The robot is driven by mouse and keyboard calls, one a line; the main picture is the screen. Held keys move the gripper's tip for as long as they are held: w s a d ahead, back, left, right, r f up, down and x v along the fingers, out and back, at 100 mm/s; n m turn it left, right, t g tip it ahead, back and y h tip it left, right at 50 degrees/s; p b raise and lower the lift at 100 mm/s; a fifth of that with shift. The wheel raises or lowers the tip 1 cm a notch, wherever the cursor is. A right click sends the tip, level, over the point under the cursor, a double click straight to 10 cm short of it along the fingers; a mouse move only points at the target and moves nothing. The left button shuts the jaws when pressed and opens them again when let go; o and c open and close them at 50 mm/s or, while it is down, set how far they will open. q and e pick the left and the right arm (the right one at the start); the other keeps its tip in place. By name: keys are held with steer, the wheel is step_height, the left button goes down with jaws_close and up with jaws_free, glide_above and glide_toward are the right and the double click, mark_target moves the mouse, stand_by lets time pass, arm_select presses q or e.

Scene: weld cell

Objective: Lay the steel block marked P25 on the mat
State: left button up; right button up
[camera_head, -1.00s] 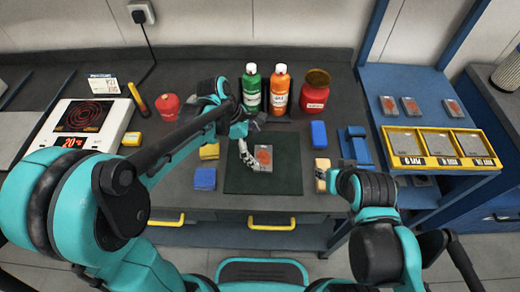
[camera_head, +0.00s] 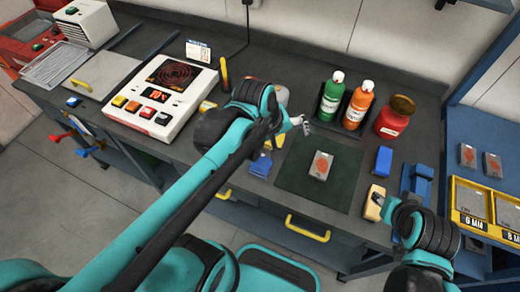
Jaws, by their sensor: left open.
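A grey steel block (camera_head: 321,165) with an orange-red patch lies flat on the dark green mat (camera_head: 293,177); its marking is too small to read. My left gripper (camera_head: 303,124) is open and empty, near the mat's far left corner, apart from the block. My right gripper (camera_head: 379,208) is low at the bench's front edge, beside a yellow-tan block (camera_head: 373,202); its fingers are mostly hidden, so I cannot tell whether it holds it.
A green bottle (camera_head: 331,97), an orange bottle (camera_head: 359,104) and a red jar (camera_head: 394,118) stand behind the mat. Blue blocks (camera_head: 383,161) (camera_head: 260,166) flank it.

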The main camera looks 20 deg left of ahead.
arm_select(q)
steer(key=s+a+f+m+t+y, duration=0.1)
steer(key=s+a+m+t+y, duration=0.1)
steer(key=s+a+m, duration=0.3)
steer(key=m+t, duration=0.1)
steer(key=m, duration=0.2)
steer(key=shift+a+m, duration=0.15)
steer(key=shift+m, duration=0.25)
steer(key=shift+s+f, duration=0.1)
steer(key=shift+f, duration=0.1)
stand_by(0.6)
